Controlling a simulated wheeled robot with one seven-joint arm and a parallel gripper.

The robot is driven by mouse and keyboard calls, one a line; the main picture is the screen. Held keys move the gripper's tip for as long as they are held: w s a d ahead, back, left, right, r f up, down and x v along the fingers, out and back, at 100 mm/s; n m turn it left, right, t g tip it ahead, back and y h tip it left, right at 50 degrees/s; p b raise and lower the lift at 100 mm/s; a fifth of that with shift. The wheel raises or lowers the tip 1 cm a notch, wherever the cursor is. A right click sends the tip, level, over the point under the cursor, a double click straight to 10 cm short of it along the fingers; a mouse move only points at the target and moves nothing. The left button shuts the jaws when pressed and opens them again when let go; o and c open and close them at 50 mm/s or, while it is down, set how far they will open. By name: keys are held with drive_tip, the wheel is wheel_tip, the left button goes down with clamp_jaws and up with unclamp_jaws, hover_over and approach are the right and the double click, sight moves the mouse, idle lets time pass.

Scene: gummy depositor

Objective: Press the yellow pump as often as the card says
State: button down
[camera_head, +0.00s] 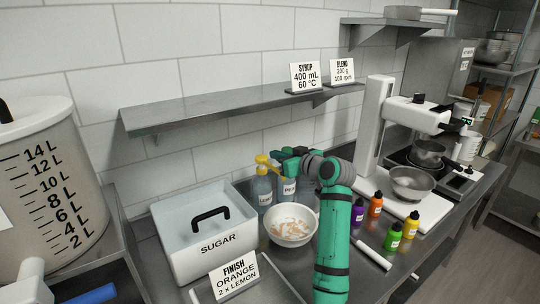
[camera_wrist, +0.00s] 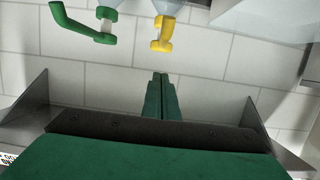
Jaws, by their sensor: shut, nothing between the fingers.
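The yellow pump (camera_head: 262,159) tops a clear bluish bottle (camera_head: 263,190) behind the white bowl; its small label seems to start with "LEM". The yellow pump also shows in the wrist view (camera_wrist: 163,36) at the top. A second bottle (camera_head: 287,188) stands to its right, with a green pump (camera_wrist: 88,26) in the wrist view. My gripper (camera_head: 284,154) is near the pump tops, partly blending with them in the head view. In the wrist view its fingers (camera_wrist: 160,82) are shut and empty, apart from the yellow pump. The card (camera_head: 234,278) reads "FINISH ORANGE 2 x LEMON".
The bowl (camera_head: 291,224) holds pale orange pieces. A white SUGAR box (camera_head: 204,232) stands left. Several small colour bottles (camera_head: 376,205) stand right, near a mixer (camera_head: 373,130) and metal bowl (camera_head: 412,183). A shelf (camera_head: 215,105) runs above the bottles.

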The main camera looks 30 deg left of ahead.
drive_tip(key=shift+v, duration=1)
